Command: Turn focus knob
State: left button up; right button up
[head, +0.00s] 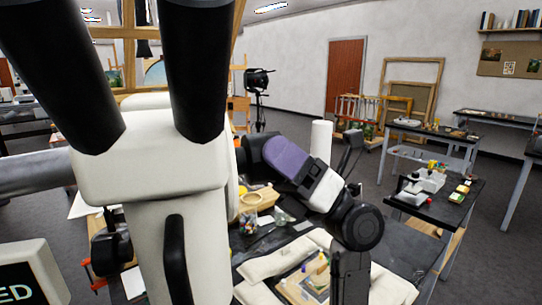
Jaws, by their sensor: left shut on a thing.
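A large white microscope-like body (150,165) with two black tubes fills the left foreground, very close to me. A black slot runs down its front. I cannot make out a focus knob for certain; a dark rounded part (106,245) shows at its left side. My left arm comes in from the left, passes behind this body and comes out on its right with a purple band and a black wrist. My left gripper (350,285) hangs below that wrist at the bottom edge, cut off by the frame. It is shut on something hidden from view. My right gripper is out of view.
Cream cushions (272,262) surround a small painted fragment (314,282) on the worktable. A jar (248,222) and a white roll (320,140) stand behind.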

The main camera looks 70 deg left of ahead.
pick_arm(q)
jog(key=shift+m+t+y, duration=0.3)
jog(key=shift+m+y, duration=0.1)
jog(key=shift+m, duration=0.2)
jog(key=m+t+y+p, duration=0.1)
jog(key=m+t, duration=0.1)
jog(key=m, duration=0.1)
jog(key=shift+r+y, duration=0.1)
jog(key=shift+y, duration=0.3)
jog(key=shift+m+t+y+p, duration=0.9)
jog(key=shift+m+t+p, duration=0.35)
jog(key=shift+m+t, duration=1)
jog(key=shift+m+g, duration=0.25)
jog(key=shift+m, duration=0.2)
jog(key=o, duration=0.9)
jog(key=shift+w+d+f, duration=0.35)
jog(key=shift+w, duration=0.05)
jog(key=v, duration=1.2)
jog(key=shift+w+d+f, duration=0.15)
jog(key=shift+w+d, duration=0.1)
